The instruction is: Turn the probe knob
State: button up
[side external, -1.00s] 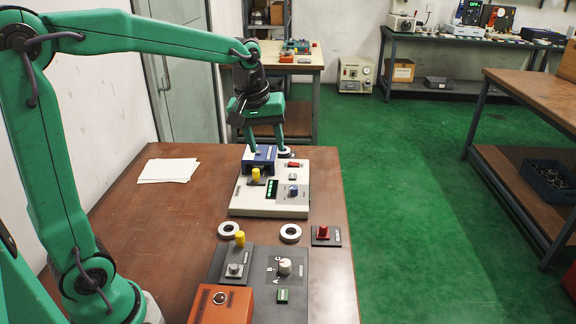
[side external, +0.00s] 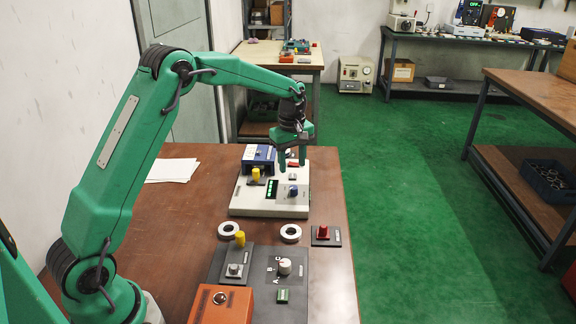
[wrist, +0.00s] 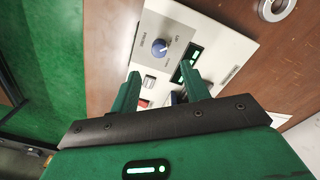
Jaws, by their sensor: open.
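A white instrument (side external: 240,205) stands on the brown table. It carries a blue knob (side external: 293,190) on a grey panel, and this knob also shows in the wrist view (wrist: 159,48). A white knob (side external: 284,266) with A, B and C marks sits on the dark front panel. My gripper (side external: 293,164) is open and empty, pointing down above the back right part of the white instrument. In the wrist view the blue knob lies just beyond the gap between my fingertips (wrist: 160,78).
A blue box (side external: 258,157) and a yellow knob (side external: 255,174) stand at the instrument's left. Two pale rings (side external: 229,229) (side external: 291,233) and a red knob block (side external: 325,234) lie in front. An orange box (side external: 222,305) is nearest. The table's left side is clear, apart from paper (side external: 172,171).

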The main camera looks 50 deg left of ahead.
aim_at(293, 187)
jog(key=shift+f, duration=0.15)
jog(key=shift+w+f, duration=0.15)
jog(key=shift+f, duration=3.7)
jog(key=c, duration=1)
